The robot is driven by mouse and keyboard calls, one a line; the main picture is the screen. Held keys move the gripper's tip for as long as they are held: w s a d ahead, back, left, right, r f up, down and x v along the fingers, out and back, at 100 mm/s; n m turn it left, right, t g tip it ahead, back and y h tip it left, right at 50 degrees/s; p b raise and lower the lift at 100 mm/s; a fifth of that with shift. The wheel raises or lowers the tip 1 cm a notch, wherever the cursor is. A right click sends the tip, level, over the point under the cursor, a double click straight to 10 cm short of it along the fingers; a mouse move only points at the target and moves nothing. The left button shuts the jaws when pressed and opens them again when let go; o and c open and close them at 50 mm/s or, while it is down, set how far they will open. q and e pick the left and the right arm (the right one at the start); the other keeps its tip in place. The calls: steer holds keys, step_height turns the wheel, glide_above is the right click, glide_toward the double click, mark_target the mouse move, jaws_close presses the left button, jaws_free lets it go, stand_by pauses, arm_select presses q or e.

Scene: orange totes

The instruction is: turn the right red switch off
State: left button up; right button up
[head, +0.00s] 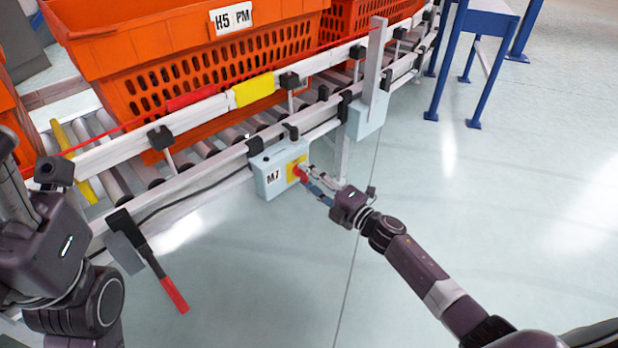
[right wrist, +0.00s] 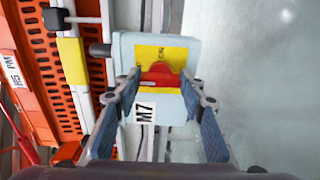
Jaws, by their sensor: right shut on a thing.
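The red switch (head: 299,172) sits on a yellow plate on the front of a pale box (head: 270,180) labelled M7, fixed to the conveyor rail. In the right wrist view the red knob (right wrist: 160,76) shows a pale line running across the picture; the plate's lettering is partly hidden and too small to read surely. My right gripper (head: 306,176) is at the switch, shut on the knob, with its blue-grey fingers (right wrist: 160,92) on either side. My left arm is at the left edge; its gripper (head: 14,195) is partly cut off and its fingers are unclear.
Orange totes (head: 140,45) stand on the roller conveyor behind the box. A lever with a red handle (head: 173,294) hangs at the conveyor's near end. A grey post (head: 375,60) rises right of the switch box. The floor at right is clear up to a blue frame (head: 450,60).

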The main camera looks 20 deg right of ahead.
steer(key=o, duration=1.2)
steer(key=shift+c, duration=0.2)
steer(key=v, duration=1.2)
